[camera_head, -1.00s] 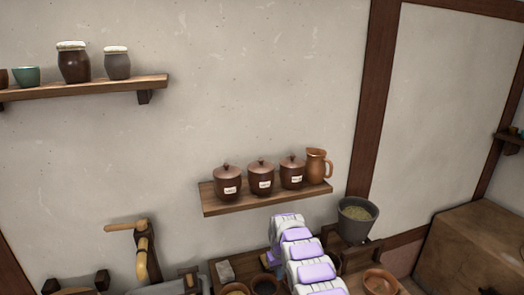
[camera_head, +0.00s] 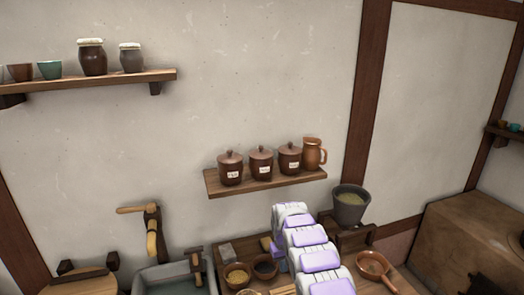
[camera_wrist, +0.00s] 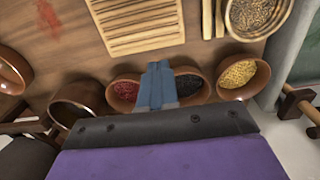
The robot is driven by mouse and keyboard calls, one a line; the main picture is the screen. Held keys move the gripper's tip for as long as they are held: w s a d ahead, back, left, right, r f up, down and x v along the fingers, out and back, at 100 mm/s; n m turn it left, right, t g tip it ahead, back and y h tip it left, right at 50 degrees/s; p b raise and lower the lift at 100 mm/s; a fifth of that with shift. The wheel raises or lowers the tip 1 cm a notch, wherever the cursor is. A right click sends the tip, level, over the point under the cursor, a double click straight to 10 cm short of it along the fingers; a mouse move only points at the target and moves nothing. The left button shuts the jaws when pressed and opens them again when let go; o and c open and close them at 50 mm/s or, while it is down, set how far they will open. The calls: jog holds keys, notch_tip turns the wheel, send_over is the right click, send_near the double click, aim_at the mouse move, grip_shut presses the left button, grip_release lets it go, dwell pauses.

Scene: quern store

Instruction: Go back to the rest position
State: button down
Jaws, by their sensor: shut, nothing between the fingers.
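My gripper (camera_wrist: 157,84) shows in the wrist view as two blue-grey fingers pressed together, shut and empty. It is above a wooden worktop (camera_wrist: 60,65), over the gap between a bowl of dark red contents (camera_wrist: 126,88) and a bowl of dark contents (camera_wrist: 187,82). How high it is above them I cannot tell.
A shelf with lidded jars (camera_head: 266,183) is on the wall behind my arm. A grey pot (camera_head: 350,207) stands right of the arm.

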jog(key=s+d+r+m, duration=0.1)
jog(key=s+d+r, duration=0.2)
jog(key=s+r, duration=0.8)
jog(key=s+d+r+m, duration=0.1)
jog(key=s+d+r, duration=0.3)
jog(key=s+r, duration=0.8)
jog(key=s+a+r+m+g, duration=0.1)
jog(key=s, duration=3.1)
jog(key=shift+s+g, duration=0.3)
jog(key=shift+g, duration=0.1)
